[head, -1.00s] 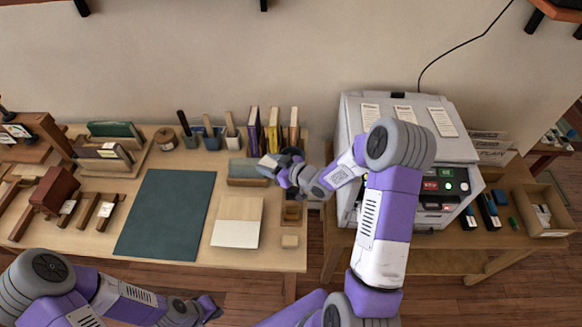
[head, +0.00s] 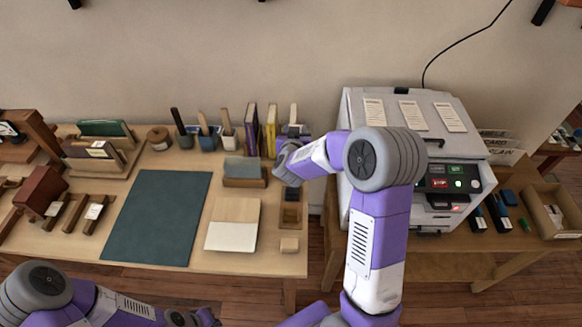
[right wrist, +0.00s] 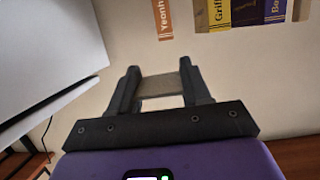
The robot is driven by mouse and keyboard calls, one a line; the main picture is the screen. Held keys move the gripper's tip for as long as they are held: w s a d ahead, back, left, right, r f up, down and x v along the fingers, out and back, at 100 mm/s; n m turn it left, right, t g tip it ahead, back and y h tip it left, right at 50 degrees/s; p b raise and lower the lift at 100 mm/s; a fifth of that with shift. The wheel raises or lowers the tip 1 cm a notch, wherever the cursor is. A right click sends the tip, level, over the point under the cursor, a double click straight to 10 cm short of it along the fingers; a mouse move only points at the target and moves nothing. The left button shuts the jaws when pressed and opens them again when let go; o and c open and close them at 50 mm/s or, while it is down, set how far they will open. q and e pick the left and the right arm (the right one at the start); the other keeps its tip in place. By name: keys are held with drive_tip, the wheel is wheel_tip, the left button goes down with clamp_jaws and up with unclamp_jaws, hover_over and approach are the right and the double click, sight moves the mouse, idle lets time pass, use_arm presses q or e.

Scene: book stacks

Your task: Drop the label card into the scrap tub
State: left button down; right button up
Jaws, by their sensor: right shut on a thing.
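My right gripper (head: 293,131) is in front of the upright books at the back right of the desk in the head view, partly hidden by my wrist. In the right wrist view the right gripper (right wrist: 160,80) is shut on a thin pale tan piece, the label card (right wrist: 160,86), which spans the fingers.
Upright books (head: 252,130) stand at the back, with tool cups (head: 207,138) to their left. A grey-topped block holder (head: 244,172), a dark green mat (head: 158,218) and a pale board (head: 232,224) lie on the desk. A white machine (head: 358,110) stands on the right.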

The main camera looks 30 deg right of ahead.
wheel_tip(320, 180, down, 6)
drive_tip(key=b, duration=0.5)
drive_tip(key=o, duration=1.1)
drive_tip(key=shift+c, duration=0.2)
drive_tip(key=shift+s, duration=0.1)
drive_tip(key=p+v, duration=0.1)
drive_tip(key=v, duration=0.6)
drive_tip(key=shift+s+a, duration=0.15)
drive_tip(key=shift+s, duration=0.05)
